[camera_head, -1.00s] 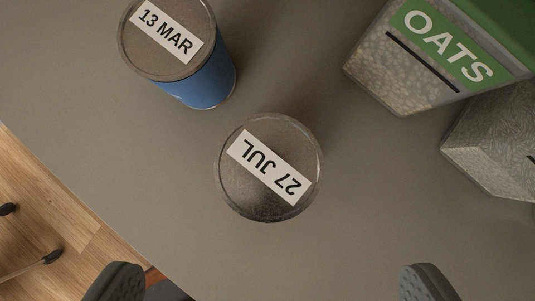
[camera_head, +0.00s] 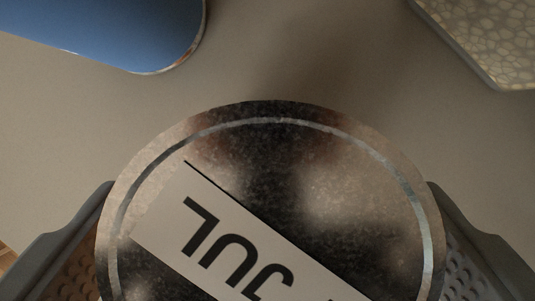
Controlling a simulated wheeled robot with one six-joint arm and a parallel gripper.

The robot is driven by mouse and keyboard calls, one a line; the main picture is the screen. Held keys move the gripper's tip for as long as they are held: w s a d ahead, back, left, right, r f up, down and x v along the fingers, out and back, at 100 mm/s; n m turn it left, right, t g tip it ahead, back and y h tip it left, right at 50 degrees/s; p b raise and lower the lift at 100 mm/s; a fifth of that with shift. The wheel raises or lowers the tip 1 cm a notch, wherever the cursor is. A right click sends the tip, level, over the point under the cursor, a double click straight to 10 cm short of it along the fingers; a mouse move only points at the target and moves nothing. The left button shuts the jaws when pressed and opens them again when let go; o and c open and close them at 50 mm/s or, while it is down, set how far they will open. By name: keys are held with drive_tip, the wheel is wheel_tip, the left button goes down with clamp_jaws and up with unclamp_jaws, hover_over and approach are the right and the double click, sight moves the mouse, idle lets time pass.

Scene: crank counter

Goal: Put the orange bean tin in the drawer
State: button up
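A round metal tin (camera_head: 300,175) fills the lower middle of the view, seen from above. Its lid carries a white label of which the letters "JUL" show, upside down. The tin's side is hidden, so its colour cannot be seen. My gripper (camera_head: 270,190) has one dark grey finger on the left and one on the right of the tin, both partly behind the lid's rim. Whether the fingers press on the tin or stand apart from it is hidden. No drawer is in view.
A blue tin (camera_head: 110,25) stands on the grey counter (camera_head: 60,120) at the upper left. A sliver of wooden floor shows at the left edge.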

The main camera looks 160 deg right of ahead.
drive_tip(key=shift+x, duration=1.2)
drive_tip(key=shift+c, duration=0.2)
drive_tip(key=c, duration=1.5)
drive_tip(key=shift+r, duration=0.15)
